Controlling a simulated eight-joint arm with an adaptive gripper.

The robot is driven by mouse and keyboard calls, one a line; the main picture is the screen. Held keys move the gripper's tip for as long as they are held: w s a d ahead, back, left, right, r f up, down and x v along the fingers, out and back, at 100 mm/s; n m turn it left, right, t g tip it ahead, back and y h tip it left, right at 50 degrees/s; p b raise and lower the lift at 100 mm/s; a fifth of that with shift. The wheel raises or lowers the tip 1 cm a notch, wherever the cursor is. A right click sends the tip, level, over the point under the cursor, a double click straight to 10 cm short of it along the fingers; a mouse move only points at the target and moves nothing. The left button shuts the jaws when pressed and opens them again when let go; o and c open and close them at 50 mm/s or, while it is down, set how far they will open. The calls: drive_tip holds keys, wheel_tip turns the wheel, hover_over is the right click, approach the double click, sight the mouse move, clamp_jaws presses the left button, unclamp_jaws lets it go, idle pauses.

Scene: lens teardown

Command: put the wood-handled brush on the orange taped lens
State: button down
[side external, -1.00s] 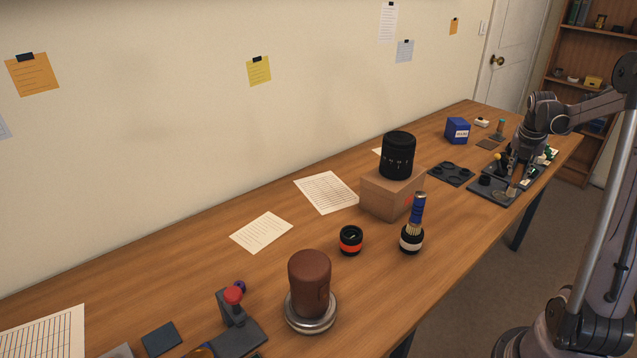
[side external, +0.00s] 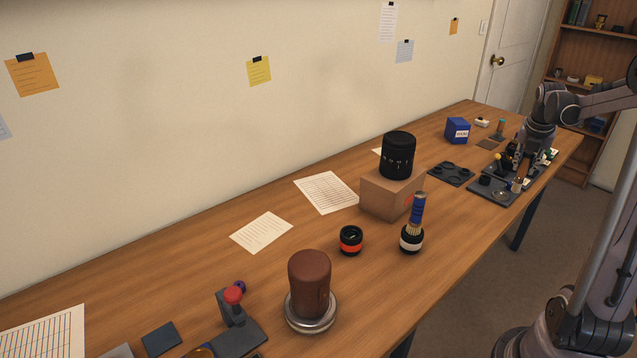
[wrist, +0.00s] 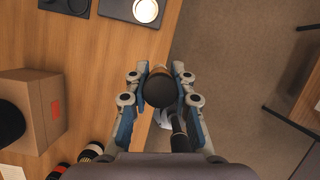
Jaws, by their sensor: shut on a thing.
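The orange taped lens (side external: 351,241) is a short black cylinder with an orange band. It stands upright on the table left of the cardboard box, with nothing on it. My gripper (side external: 517,178) is at the far right end of the table, well away from that lens. It is shut on the wood-handled brush (side external: 516,186), whose brown lower part shows below the fingers. In the wrist view, the brush's dark round end (wrist: 159,91) sits between the fingers (wrist: 162,88); its bristles are hidden.
A white taped lens (side external: 411,243) holds a blue-handled brush (side external: 418,207). A cardboard box (side external: 378,193) with a black lens (side external: 398,155) on top stands between my gripper and the orange taped lens. A brown cylinder (side external: 309,284) stands on a round metal base at the front.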

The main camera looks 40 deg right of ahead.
drive_tip(key=w+a+r+n+t, duration=0.1)
drive_tip(key=w+a+r+n, duration=0.2)
drive_tip(key=w+a, duration=1.55)
drive_tip(key=w+a+r+n+t+y, duration=0.1)
drive_tip(key=w+a+n, duration=0.25)
drive_tip(key=a, duration=1.95)
drive_tip(key=shift+w+f, duration=0.15)
drive_tip(key=shift+f, duration=1.35)
drive_tip(key=shift+w+f, duration=0.15)
drive_tip(key=shift+f, duration=1.35)
drive_tip(key=shift+w+f, duration=0.15)
drive_tip(key=shift+f, duration=1.35)
drive_tip(key=shift+f, duration=0.15)
drive_tip(key=c, duration=1.1)
unclamp_jaws()
drive_tip(key=shift+c, duration=0.2)
